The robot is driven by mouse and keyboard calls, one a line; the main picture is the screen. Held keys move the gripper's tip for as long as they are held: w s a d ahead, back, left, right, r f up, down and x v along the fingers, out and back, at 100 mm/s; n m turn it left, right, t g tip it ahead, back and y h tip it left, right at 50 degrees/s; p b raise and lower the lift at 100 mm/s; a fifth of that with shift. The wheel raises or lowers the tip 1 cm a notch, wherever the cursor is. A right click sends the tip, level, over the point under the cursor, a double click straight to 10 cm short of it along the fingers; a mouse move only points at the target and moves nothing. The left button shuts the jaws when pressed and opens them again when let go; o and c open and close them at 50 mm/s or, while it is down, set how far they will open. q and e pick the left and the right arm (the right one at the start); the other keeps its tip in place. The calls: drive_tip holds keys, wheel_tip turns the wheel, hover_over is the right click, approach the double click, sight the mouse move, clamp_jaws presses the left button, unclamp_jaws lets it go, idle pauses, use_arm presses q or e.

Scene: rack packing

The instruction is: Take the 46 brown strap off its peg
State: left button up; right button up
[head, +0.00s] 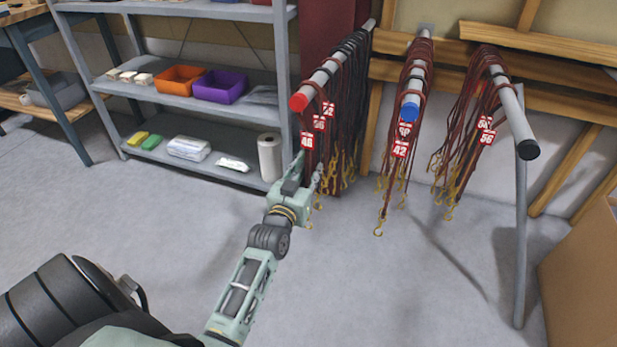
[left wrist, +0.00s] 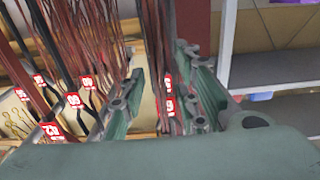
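The 46 strap hangs near the red-capped end of the left peg (head: 325,78), its red tag 46 (head: 307,142) facing me in the head view. Darker straps hang behind it on the same peg. My left gripper (head: 309,172) is just below the tag, its fingers pointing up and toward the straps. In the left wrist view the fingers (left wrist: 158,92) are apart, with dark red-brown strap strands and a partly hidden red tag (left wrist: 168,104) between or just beyond them. Contact with a strap cannot be told. My right gripper is not in view.
A blue-capped peg (head: 418,75) and a black-capped peg (head: 514,110) carry more tagged straps with brass hooks to the right. A grey shelf rack (head: 205,75) with bins and a paper roll (head: 269,157) stands close left. A cardboard box (head: 585,270) is at right. The floor in front is clear.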

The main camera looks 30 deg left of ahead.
sight(308, 161)
use_arm(q)
clamp_jaws()
idle(0.3)
drive_tip(key=shift+r, duration=0.15)
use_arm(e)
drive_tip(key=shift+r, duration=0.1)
use_arm(q)
drive_tip(key=shift+r, duration=0.2)
wheel_tip(308, 161, up, 3)
drive_tip(key=shift+w+p, duration=0.1)
drive_tip(key=shift+p, duration=0.7)
drive_tip(key=p+v, duration=0.2)
drive_tip(key=v, duration=1.6)
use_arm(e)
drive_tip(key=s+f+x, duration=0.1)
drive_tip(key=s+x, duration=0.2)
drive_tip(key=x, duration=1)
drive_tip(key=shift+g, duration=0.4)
use_arm(q)
drive_tip(key=shift+a+f, duration=0.1)
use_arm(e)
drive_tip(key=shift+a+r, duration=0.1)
